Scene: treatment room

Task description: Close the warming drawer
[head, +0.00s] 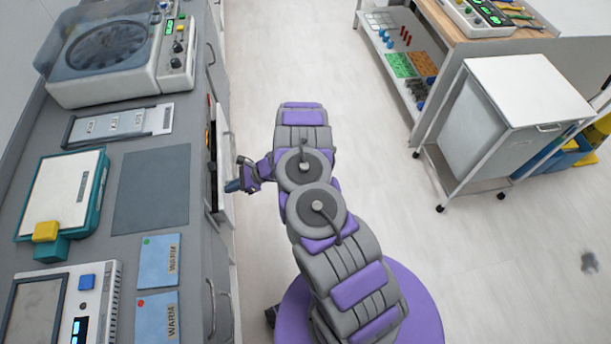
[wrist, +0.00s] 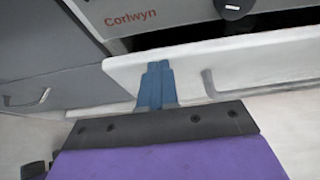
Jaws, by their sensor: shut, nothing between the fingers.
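The warming drawer shows as a white front panel (head: 224,150) standing out from the counter's side, with a dark gap behind it. In the wrist view, its white front (wrist: 270,60) runs below a grey unit marked "Corlwyn", with a grey handle (wrist: 209,83) on its face. The drawer is partly open. My gripper (head: 230,186) is at the drawer's outer face, towards its near end in the head view. In the wrist view, my gripper's blue fingers (wrist: 156,75) are together and empty, in front of the panel left of the handle. I cannot tell whether they touch it.
The grey counter (head: 200,215) carries a centrifuge-like machine (head: 110,50), a teal-edged tray (head: 62,195) and blue "WARM" packs (head: 158,262). Cabinet handles (head: 212,310) stick out nearer me. A white cart (head: 525,88) and a shelved bench (head: 425,40) stand right.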

